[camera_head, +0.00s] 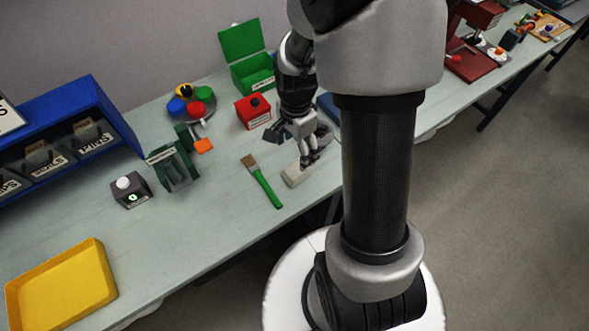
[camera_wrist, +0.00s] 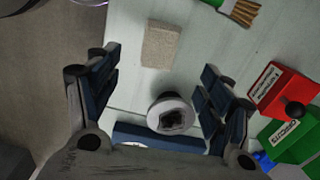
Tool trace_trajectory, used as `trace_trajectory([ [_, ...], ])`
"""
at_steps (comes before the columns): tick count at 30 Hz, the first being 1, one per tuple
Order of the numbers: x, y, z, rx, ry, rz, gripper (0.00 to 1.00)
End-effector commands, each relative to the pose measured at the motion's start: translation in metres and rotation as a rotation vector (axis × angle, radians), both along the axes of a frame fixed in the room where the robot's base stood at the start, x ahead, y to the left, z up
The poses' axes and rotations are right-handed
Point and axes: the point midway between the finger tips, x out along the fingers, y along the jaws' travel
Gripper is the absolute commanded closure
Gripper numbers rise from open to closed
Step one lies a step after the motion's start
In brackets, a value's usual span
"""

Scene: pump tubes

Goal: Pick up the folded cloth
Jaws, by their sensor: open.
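The folded cloth is a small beige rectangular pad (camera_head: 293,176) lying on the pale green table near its front edge. In the wrist view the cloth (camera_wrist: 161,44) is flat, with a woven-looking texture, beyond my fingertips at the top centre. My gripper (camera_head: 309,162) hangs just above and behind the cloth in the head view. In the wrist view my gripper (camera_wrist: 158,78) is open, with its dark blue fingers wide apart and nothing held between them. The gap in height between fingers and cloth is hard to tell.
A green-handled brush (camera_head: 263,182) lies left of the cloth. A round bowl with dark contents (camera_wrist: 171,113) and a blue object (camera_wrist: 155,137) sit close below the fingers in the wrist view. A red box (camera_head: 253,111) stands behind; a yellow tray (camera_head: 62,288) is far left.

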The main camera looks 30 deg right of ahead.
Motion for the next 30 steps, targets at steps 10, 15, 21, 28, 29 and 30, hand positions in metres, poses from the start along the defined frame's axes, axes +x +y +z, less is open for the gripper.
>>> trace_trajectory([
  [10, 0.000, 0.000, -0.056, 0.000, 0.000, 0.001, 0.27],
  [15, -0.001, 0.000, -0.063, 0.000, 0.000, 0.002, 0.27],
  [21, -0.003, 0.000, -0.092, 0.001, 0.003, 0.002, 0.27],
  [28, -0.002, 0.000, -0.110, 0.000, -0.001, 0.002, 0.27],
  [29, -0.002, 0.000, -0.109, 0.000, -0.001, 0.002, 0.27],
  [30, -0.002, 0.000, -0.109, -0.001, -0.002, 0.002, 0.27],
])
